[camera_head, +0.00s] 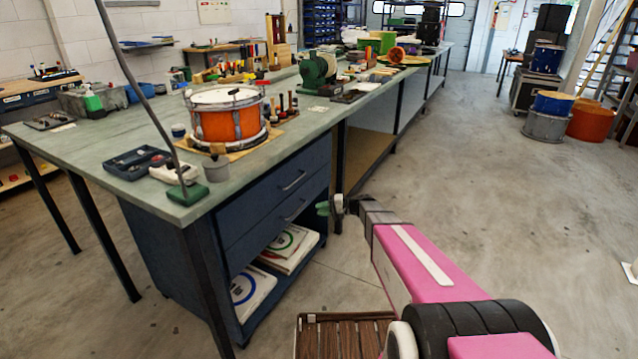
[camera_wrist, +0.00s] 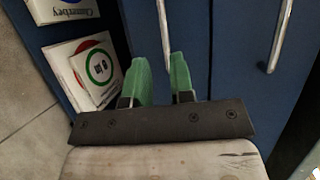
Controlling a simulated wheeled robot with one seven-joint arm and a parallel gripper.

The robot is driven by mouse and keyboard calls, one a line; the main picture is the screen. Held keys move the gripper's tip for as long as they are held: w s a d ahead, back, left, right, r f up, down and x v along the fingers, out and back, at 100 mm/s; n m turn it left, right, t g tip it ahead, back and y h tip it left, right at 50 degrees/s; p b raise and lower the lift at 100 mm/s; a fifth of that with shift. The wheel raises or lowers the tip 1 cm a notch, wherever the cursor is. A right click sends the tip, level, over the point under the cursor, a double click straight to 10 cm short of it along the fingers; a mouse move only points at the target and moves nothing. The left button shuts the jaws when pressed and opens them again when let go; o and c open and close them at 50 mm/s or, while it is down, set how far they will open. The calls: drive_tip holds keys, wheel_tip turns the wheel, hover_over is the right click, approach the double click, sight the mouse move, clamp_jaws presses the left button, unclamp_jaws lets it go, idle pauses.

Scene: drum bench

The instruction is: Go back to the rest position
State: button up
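My gripper (camera_head: 332,208) is beside the front of the blue drawer cabinet (camera_head: 262,185), at about the height of the drawers. In the wrist view its two green fingers (camera_wrist: 160,66) stand apart with nothing held between them. They point towards the blue cabinet front, where one silver drawer handle (camera_wrist: 163,30) shows beyond the gap. A second drawer handle (camera_wrist: 281,35) shows to the right. I cannot tell how close the fingertips are to the cabinet. My pink arm reaches in from the lower right of the head view.
The long workbench (camera_head: 140,125) holds an orange drum (camera_head: 228,125), a green machine (camera_head: 318,70) and small tools. Packets (camera_head: 252,290) lie on the cabinet's open shelf. A slatted wooden crate (camera_head: 342,335) is on the floor below my arm.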

drive_tip(key=s+d+h, duration=0.5)
drive_tip(key=s, duration=0.3)
drive_tip(key=s+d+r+n+g+h, duration=0.1)
drive_tip(key=s+d+h, duration=0.4)
drive_tip(key=s, duration=0.4)
drive_tip(key=s+d+n+h, duration=0.1)
drive_tip(key=s+d+h, duration=0.4)
drive_tip(key=s, duration=0.4)
drive_tip(key=shift+d+r+g, duration=0.2)
drive_tip(key=shift+d+g, duration=0.15)
drive_tip(key=shift+g, duration=0.05)
